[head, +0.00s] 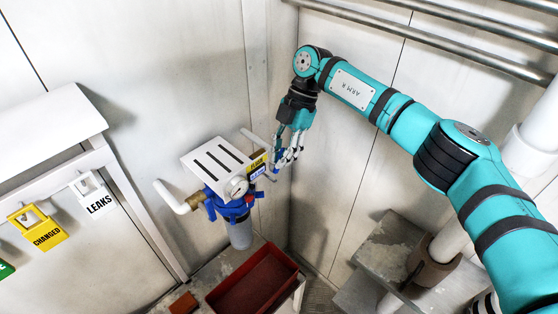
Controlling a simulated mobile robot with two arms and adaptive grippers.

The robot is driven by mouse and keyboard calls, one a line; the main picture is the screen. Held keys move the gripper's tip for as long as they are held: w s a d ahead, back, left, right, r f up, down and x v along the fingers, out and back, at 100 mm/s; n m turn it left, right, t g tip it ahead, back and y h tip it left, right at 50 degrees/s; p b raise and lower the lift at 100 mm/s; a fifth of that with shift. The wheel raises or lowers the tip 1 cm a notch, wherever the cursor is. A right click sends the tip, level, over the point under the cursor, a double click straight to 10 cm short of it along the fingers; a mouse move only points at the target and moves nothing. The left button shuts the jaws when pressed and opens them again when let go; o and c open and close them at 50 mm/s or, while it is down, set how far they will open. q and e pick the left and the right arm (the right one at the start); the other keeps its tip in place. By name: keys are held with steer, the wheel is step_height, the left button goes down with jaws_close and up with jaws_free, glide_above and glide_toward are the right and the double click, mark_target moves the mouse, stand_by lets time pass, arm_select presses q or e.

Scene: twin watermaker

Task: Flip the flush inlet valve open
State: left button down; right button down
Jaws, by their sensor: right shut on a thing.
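A wall-mounted filter assembly with a slotted white bracket (217,163) stands left of centre. It has a round gauge (237,186), a blue head with a grey bowl below it, and white pipes on both sides. Yellow and blue tags hang at its right side, by the pipe. My right gripper (277,166) reaches down to this right side, its fingers closed on a small blue part there, apparently the valve handle. The fingers hide most of the handle, so its angle cannot be told. My left gripper is out of view.
A dark red tray (252,283) sits below the filter. A white cabinet at left carries a yellow CHANGED tag (39,227) and a white LEAKS tag (95,199). Steel pipes (440,48) run along the upper right wall. A grey step (395,250) stands at lower right.

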steer(key=shift+w+d+f+g+y+b, duration=0.2)
steer(key=shift+w+g+y+b, duration=0.05)
steer(key=shift+g+y+b, duration=0.4)
steer(key=c, duration=1.4)
jaws_free()
steer(key=v, duration=0.7)
steer(key=shift+d+r, duration=0.2)
steer(key=shift+w, duration=0.1)
